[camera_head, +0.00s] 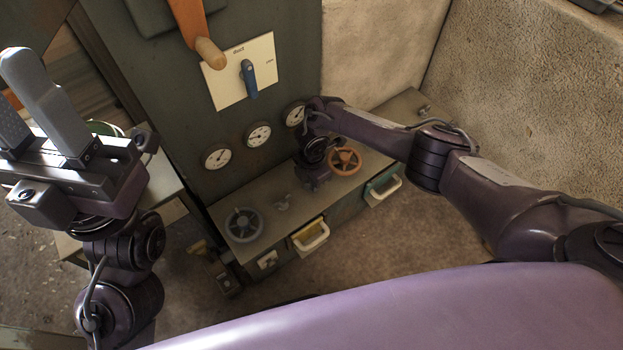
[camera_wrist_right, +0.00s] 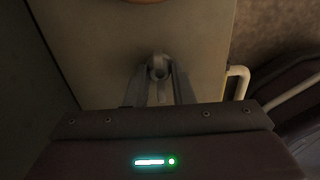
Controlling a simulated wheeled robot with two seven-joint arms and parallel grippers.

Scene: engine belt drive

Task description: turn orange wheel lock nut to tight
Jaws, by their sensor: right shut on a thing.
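The orange wheel (camera_head: 344,161) lies flat on top of the low green cabinet, and its rim shows at the top edge of the right wrist view (camera_wrist_right: 115,2). My right gripper (camera_head: 313,180) points down just left of the wheel, its fingers mostly hidden in the head view. In the right wrist view its fingers (camera_wrist_right: 159,84) are shut on a small grey lock nut (camera_wrist_right: 159,71) with a round centre. I cannot tell how tight the nut is. My left gripper (camera_head: 34,125) is raised at the far left, open and empty.
A grey wheel (camera_head: 243,225) and another small nut (camera_head: 282,203) sit on the cabinet top (camera_head: 230,201). Drawer handles (camera_head: 311,237) stick out at its front. Gauges (camera_head: 258,134), a blue lever (camera_head: 248,79) and an orange lever (camera_head: 192,27) are on the panel behind.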

